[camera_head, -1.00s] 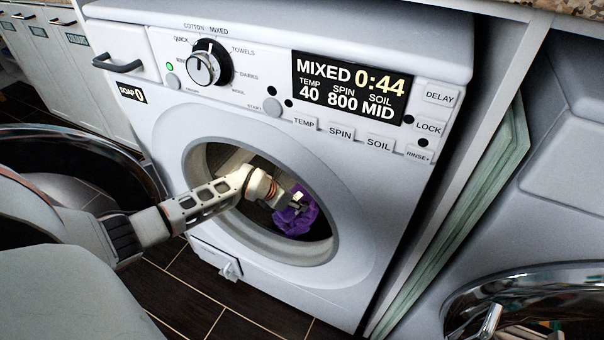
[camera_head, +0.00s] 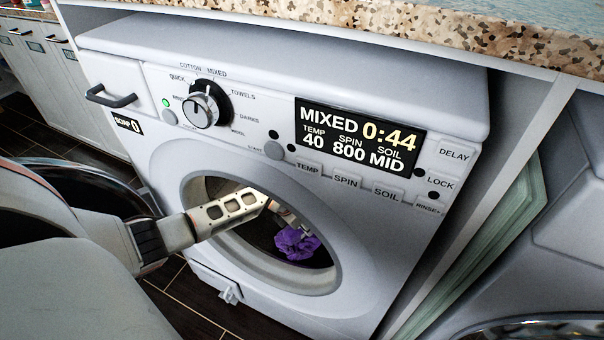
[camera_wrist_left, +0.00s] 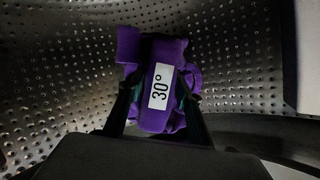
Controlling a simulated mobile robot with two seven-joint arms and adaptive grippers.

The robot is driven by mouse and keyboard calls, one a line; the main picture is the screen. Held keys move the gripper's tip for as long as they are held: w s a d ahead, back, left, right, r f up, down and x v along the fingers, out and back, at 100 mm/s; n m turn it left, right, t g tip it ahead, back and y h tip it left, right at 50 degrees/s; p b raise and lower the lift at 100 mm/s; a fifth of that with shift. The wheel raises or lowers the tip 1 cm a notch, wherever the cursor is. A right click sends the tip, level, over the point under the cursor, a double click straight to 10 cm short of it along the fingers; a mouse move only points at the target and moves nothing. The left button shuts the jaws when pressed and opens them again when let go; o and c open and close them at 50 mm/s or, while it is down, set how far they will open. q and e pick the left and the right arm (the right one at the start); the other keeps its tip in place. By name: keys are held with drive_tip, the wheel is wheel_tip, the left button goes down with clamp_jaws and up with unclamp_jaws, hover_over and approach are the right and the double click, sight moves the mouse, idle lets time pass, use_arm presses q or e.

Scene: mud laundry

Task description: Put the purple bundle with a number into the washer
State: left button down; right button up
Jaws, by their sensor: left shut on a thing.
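The purple bundle (camera_head: 297,243) is inside the drum of the white washer (camera_head: 350,218), seen through its round opening. In the left wrist view the bundle (camera_wrist_left: 150,62) has a white label reading 30°, with perforated drum metal around it. My left gripper (camera_wrist_left: 158,100) has a dark finger on each side of the bundle and is shut on it. My left arm reaches in through the opening. In the head view the gripper itself is mostly hidden by the arm and the shaded drum. My right gripper is not in view.
The washer's open round door (camera_head: 85,190) stands at the left, beside my arm. The display (camera_head: 358,138) reads MIXED 0:44. A speckled countertop (camera_head: 450,35) runs above, and another white machine (camera_head: 560,210) stands at the right.

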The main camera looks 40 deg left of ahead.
use_arm(q)
drive_tip(key=shift+f, duration=0.6)
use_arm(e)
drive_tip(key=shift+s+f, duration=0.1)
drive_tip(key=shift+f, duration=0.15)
use_arm(q)
drive_tip(key=c, duration=1.4)
unclamp_jaws()
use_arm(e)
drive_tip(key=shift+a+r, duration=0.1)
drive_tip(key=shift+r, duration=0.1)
use_arm(q)
drive_tip(key=shift+r, duration=0.1)
